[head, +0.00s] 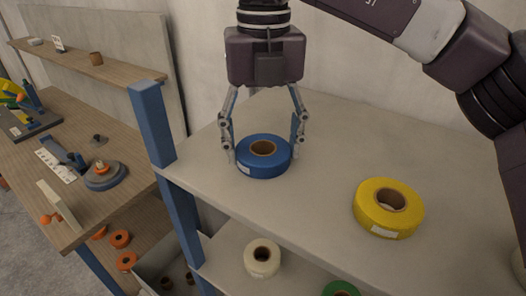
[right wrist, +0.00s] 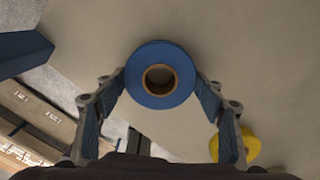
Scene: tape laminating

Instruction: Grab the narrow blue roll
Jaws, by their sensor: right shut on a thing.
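The blue roll (head: 262,168) stands flat on the top shelf near its left front corner, with a brown core and a white label on its side. My right gripper (head: 264,150) comes down from above, its fingers shut on the roll from the left and right sides. In the right wrist view the blue roll (right wrist: 159,74) sits between the fingertips of the gripper (right wrist: 160,85). I cannot tell whether the roll is clear of the shelf. My left gripper is not in view.
A yellow roll (head: 388,208) lies on the top shelf (head: 330,150) to the right. A cream roll (head: 262,258) and a green roll (head: 341,289) are on the shelf below. A blue post (head: 152,122) rises left of the roll. A wooden workbench (head: 75,215) stands at the left.

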